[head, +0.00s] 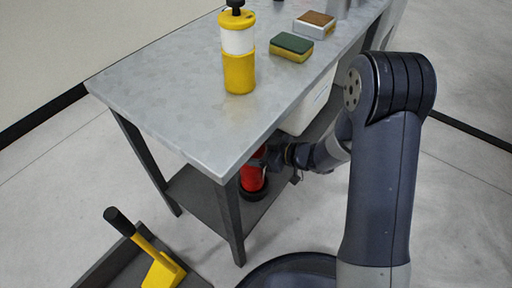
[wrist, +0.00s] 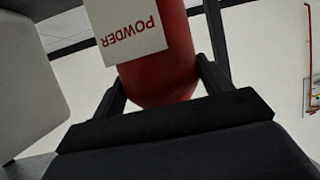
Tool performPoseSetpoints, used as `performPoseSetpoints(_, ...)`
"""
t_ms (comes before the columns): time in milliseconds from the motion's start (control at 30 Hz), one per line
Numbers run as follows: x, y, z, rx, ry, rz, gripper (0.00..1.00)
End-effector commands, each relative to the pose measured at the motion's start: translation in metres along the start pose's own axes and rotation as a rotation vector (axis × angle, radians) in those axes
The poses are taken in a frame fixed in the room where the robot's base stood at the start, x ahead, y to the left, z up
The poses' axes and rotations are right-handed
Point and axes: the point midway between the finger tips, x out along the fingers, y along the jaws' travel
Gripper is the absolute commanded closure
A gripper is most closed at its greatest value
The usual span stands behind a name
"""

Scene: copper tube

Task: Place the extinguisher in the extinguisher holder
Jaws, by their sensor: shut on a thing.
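The red extinguisher (head: 253,177) is under the table, above or on the lower shelf, and looks roughly upright. A dark band (head: 254,193) surrounds its lower end; I cannot tell if this is the holder or the extinguisher's own base. The tabletop hides its upper part. My gripper (head: 272,157) reaches in from the right, partly hidden by the table edge. In the wrist view my gripper (wrist: 160,88) is shut on the red body (wrist: 165,75), one finger on each side. A white label reading POWDER shows upside down on it.
The metal table (head: 180,95) has a lower shelf (head: 205,195) and a near leg (head: 231,220) beside the extinguisher. A yellow and white bottle (head: 238,65) and sponge (head: 291,46) stand on top. A white bin (head: 308,105) is beneath the tabletop.

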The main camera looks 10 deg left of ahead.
Motion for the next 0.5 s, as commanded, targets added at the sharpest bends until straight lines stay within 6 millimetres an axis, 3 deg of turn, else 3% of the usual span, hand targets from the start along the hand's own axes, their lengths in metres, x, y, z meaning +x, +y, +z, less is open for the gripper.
performPoseSetpoints(300,0.013,0.001,0.029,-0.003,0.007,0.000,0.97)
performPoseSetpoints(500,0.013,0.001,0.029,-0.005,0.008,0.001,0.97)
